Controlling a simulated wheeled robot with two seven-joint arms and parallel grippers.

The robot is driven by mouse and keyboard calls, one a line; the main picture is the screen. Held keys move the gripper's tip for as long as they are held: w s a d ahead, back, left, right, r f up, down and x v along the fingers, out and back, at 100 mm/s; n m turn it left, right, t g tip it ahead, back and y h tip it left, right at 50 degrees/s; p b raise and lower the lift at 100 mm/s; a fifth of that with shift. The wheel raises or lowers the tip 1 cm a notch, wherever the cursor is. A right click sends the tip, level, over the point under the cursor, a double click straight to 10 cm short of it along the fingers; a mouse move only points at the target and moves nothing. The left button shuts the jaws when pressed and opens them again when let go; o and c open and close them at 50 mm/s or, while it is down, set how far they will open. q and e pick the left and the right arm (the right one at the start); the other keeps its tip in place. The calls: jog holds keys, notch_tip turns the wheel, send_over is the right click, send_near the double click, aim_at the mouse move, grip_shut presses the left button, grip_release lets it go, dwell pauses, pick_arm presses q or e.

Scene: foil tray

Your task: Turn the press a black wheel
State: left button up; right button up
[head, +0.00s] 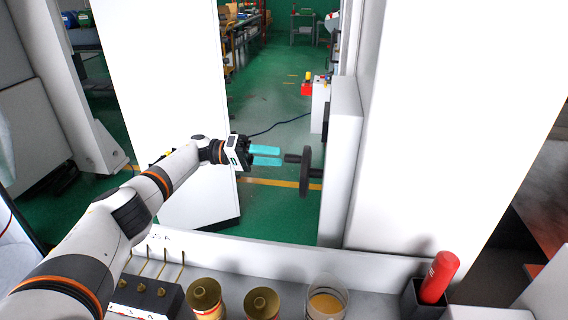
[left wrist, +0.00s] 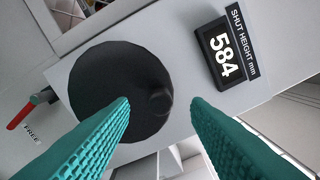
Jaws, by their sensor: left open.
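The black wheel (head: 306,180) is mounted on the side of a pale press panel (head: 343,150). Its handle (head: 292,158) sticks out leftward toward my left gripper. My left gripper (head: 281,156) is open with teal fingers, just left of the handle and apart from it. In the left wrist view the wheel (left wrist: 100,80) is a dark disc, seen face on. Its round handle (left wrist: 158,101) shows between the fingertips of my left gripper (left wrist: 161,103), with nothing held. My right gripper is not in view.
A red lever (left wrist: 20,116) is at the wrist view's left. Below the arm, a shelf holds brass-topped cans (head: 205,293), a glass jar (head: 326,303) and a red cylinder (head: 439,277).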

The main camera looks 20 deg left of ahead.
pick_arm(q)
jog(key=b+v, duration=0.3)
jog(key=v, duration=0.4)
jog(key=shift+a+b, duration=0.35)
jog(key=shift+f, duration=0.1)
